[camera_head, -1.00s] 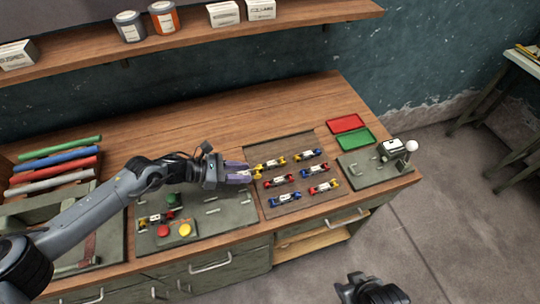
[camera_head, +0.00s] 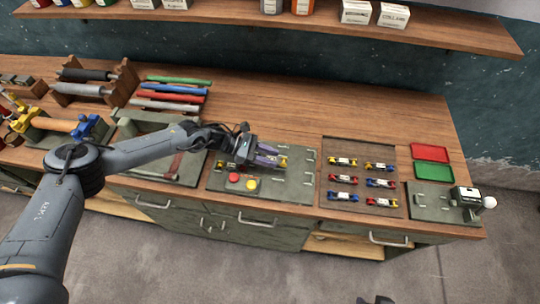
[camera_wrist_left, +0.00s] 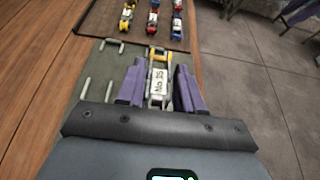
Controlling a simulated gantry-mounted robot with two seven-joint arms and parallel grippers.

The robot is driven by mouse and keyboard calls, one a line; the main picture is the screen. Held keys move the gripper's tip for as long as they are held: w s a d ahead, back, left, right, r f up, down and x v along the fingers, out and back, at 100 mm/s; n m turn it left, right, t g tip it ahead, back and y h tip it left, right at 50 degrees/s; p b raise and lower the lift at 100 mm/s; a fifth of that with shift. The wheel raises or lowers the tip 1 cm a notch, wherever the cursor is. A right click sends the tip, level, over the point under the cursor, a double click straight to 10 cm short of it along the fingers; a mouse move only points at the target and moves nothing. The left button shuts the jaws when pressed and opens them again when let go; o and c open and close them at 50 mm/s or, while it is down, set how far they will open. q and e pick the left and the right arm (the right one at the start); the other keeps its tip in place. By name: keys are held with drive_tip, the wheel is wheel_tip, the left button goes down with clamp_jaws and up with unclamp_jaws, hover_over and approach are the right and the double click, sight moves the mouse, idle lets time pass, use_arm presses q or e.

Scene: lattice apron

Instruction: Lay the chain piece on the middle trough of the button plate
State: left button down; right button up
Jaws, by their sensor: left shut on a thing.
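My left gripper (camera_head: 272,156) is shut on a chain piece with a white, lettered middle (camera_wrist_left: 159,83) and a yellow end (camera_head: 284,161). The piece points away from my wrist between the purple fingers in the left wrist view. The gripper is over the button plate (camera_head: 296,188), a grey-green plate with metal brackets. A red button (camera_head: 234,178) and a yellow button (camera_head: 252,185) show at its front. The gripper hides the plate's middle; contact cannot be told. My right gripper is not clearly seen.
A brown tray (camera_head: 361,148) with several chain pieces lies right of the plate. Red (camera_head: 430,152) and green (camera_head: 434,172) trays and a small device (camera_head: 466,195) stand farther right. Coloured bars (camera_head: 178,90) lie at the back left. The wood behind the plate is clear.

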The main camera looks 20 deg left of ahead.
use_arm(q)
wheel_tip(320, 180, down, 5)
drive_tip(key=b, duration=0.3)
drive_tip(key=shift+f, duration=0.1)
drive_tip(key=shift+f+b, duration=1.05)
drive_tip(key=shift+b, duration=0.1)
drive_tip(key=c, duration=0.6)
unclamp_jaws()
drive_tip(key=shift+c, duration=0.2)
